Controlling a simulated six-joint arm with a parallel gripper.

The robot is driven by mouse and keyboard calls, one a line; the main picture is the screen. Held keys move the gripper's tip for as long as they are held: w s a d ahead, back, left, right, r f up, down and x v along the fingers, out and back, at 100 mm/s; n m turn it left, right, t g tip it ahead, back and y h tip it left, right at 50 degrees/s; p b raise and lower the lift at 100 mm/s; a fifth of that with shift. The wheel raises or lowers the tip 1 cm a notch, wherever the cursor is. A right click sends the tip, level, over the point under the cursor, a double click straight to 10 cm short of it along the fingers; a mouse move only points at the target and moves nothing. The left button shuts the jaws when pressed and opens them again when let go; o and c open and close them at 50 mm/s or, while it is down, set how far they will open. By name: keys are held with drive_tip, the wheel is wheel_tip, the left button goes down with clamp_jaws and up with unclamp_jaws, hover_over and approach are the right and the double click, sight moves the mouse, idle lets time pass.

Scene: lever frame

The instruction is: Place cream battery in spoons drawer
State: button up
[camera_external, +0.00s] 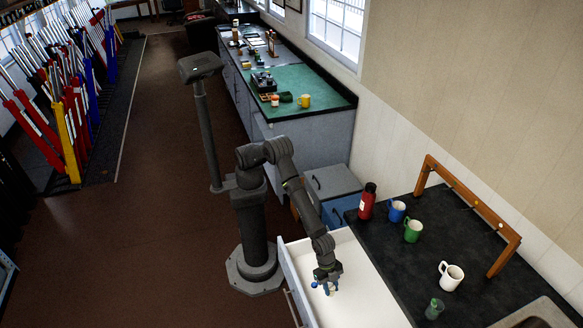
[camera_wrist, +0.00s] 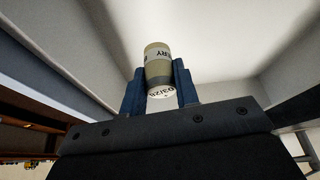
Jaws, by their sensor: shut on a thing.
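The cream battery (camera_wrist: 158,68) is between the two blue fingers of my gripper (camera_wrist: 160,85) in the wrist view, with printed lettering on its side and a white end. My gripper is shut on it. In the external view my gripper (camera_external: 326,287) points down inside an open white drawer (camera_external: 365,295), with the battery small and hard to make out there. The drawer's pale interior also fills the upper wrist view (camera_wrist: 225,35). I cannot tell whether the battery touches the drawer floor. No spoons show in the visible part of the drawer.
The black counter (camera_external: 400,265) beside the drawer holds a red flask (camera_external: 367,202), a blue mug (camera_external: 397,211), a green mug (camera_external: 413,231), a white mug (camera_external: 451,276), a small green bottle (camera_external: 434,309) and a wooden rack (camera_external: 470,197). The drawer's walls surround my gripper.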

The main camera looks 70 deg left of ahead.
wheel_tip(320, 180, down, 8)
drive_tip(key=shift+f, duration=0.25)
drive_tip(key=shift+f, duration=0.15)
drive_tip(key=o, duration=1.1)
drive_tip(key=shift+c, duration=0.2)
drive_tip(key=v, duration=1.2)
drive_tip(key=shift+d, duration=0.1)
drive_tip(key=x, duration=1.2)
